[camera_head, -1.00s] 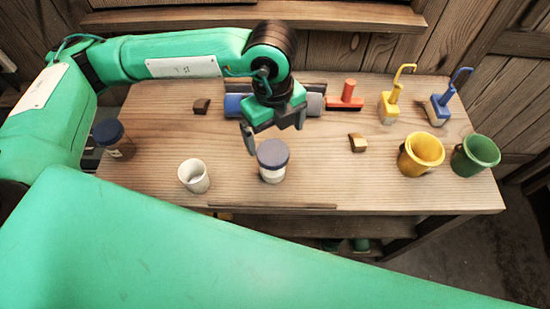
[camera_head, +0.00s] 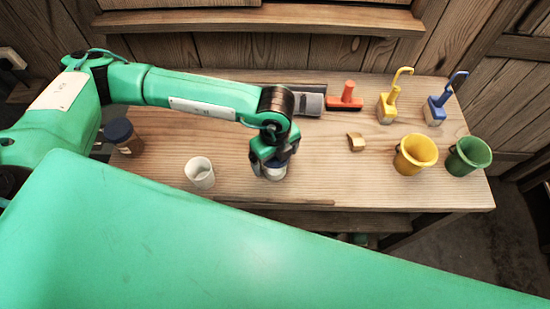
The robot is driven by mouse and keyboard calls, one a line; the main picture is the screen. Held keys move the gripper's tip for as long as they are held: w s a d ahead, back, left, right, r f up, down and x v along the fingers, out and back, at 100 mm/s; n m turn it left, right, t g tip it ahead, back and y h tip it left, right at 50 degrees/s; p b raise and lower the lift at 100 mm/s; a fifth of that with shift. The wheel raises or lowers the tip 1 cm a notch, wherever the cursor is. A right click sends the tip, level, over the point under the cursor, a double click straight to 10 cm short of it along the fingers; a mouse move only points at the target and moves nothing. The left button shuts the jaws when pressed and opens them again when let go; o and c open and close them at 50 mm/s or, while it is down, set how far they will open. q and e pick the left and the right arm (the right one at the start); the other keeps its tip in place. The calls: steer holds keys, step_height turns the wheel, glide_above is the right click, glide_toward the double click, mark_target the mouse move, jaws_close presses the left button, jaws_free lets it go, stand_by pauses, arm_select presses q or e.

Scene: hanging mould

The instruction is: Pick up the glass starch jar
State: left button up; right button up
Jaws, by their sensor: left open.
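The glass starch jar (camera_head: 274,174), with pale contents, stands upright near the front middle of the table. Its lid is hidden under my left gripper (camera_head: 270,168). The left gripper points down over the jar, with its open fingers on either side of the jar's top. I cannot tell whether the fingers touch it. My right gripper is not in view.
A dark-lidded jar with brown contents (camera_head: 124,136) stands at the left, and a white cup (camera_head: 200,172) stands left of the gripper. Yellow (camera_head: 415,154) and green (camera_head: 468,156) buckets stand at the right. A small tan block (camera_head: 356,142) lies nearby.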

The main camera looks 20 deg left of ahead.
arm_select(q)
steer(key=shift+f, duration=0.95)
steer(key=shift+c, duration=0.4)
steer(key=c, duration=1.1)
